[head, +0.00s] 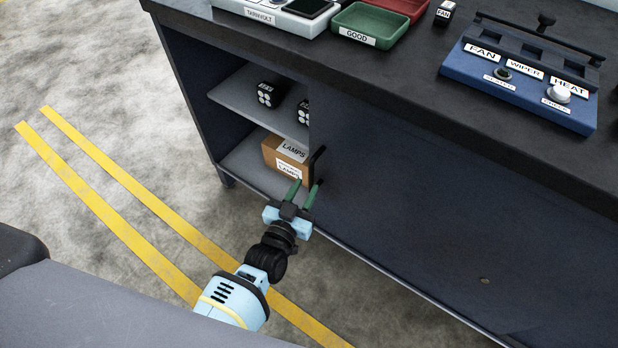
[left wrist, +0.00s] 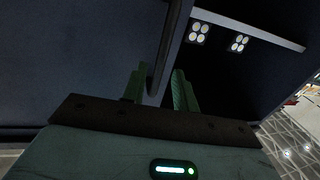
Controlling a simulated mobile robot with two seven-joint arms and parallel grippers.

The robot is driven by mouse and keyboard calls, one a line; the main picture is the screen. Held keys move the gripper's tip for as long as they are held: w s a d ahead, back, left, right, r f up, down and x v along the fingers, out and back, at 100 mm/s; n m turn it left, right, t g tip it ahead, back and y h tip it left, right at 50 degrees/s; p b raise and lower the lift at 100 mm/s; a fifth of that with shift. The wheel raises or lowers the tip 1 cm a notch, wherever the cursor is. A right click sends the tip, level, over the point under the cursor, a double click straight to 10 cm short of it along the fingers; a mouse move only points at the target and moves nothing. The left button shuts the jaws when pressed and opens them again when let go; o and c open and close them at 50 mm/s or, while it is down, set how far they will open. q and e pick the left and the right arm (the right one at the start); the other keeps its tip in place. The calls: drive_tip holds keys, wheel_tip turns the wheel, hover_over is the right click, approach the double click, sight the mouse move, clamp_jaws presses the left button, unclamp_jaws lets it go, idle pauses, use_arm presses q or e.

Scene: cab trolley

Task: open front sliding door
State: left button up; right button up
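The trolley's front sliding door (head: 400,190) is a dark blue panel. Its left edge stands beside an open bay with shelves. A black upright bar handle (head: 319,158) is near that edge. It also shows in the left wrist view (left wrist: 168,45). My left gripper (head: 307,184) is at the handle, with its green fingers apart. In the left wrist view the gripper (left wrist: 158,80) has one finger on each side of the handle's end. The handle lies nearer the left finger there; I cannot tell whether they touch. My right gripper is not in view.
The open bay holds black lamp units (head: 268,95) on a shelf (head: 240,98) and a cardboard lamps box (head: 272,155) below. A green tray (head: 362,22) and blue switch panel (head: 520,85) stand on the trolley top. Yellow-striped floor (head: 130,185) at the left is clear.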

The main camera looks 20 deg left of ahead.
use_arm(q)
drive_tip(key=s, duration=0.3)
drive_tip(key=shift+a, duration=0.25)
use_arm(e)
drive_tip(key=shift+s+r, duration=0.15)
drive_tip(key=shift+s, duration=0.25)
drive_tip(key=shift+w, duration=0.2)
